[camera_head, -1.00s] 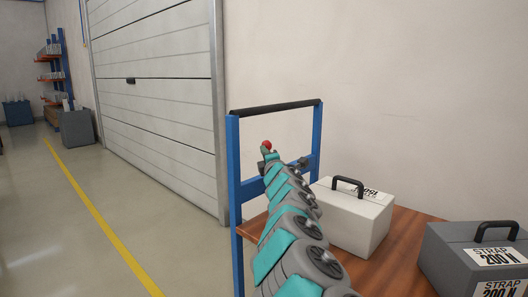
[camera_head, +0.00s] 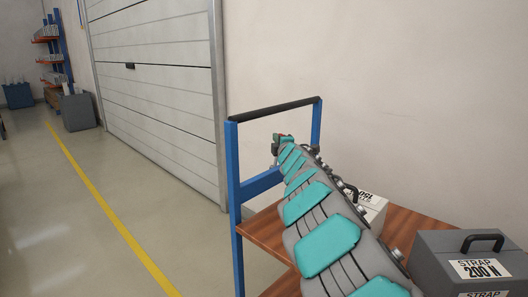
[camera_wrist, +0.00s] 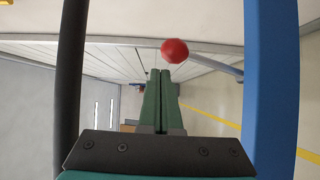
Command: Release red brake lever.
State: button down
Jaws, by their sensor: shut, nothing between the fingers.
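The red brake lever's ball knob (camera_wrist: 174,50) shows in the wrist view, just above and slightly right of my fingertips. Its grey rod (camera_wrist: 225,68) runs right toward a blue post. My gripper (camera_wrist: 160,72) has its two green fingers together with nothing between them. A gap or contact between fingertips and knob cannot be told. In the head view a small bit of red (camera_head: 282,136) shows at the far end of my arm, by my gripper (camera_head: 279,143). The lever's base is hidden there.
The cart has a blue frame (camera_head: 233,175), a black handle bar (camera_head: 275,110) and a wooden deck (camera_head: 262,232). Open floor (camera_head: 95,235) lies left.

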jog(key=w+d, duration=0.2)
jog(key=w, duration=0.1)
jog(key=shift+w+d, duration=0.15)
jog(key=shift+d, duration=0.1)
dwell(0.6)
jog(key=s+d+r, duration=0.2)
jog(key=s+r, duration=0.3)
jog(key=s, duration=0.6)
jog(key=shift+s+d+r, duration=0.2)
jog(key=shift+s+r, duration=0.1)
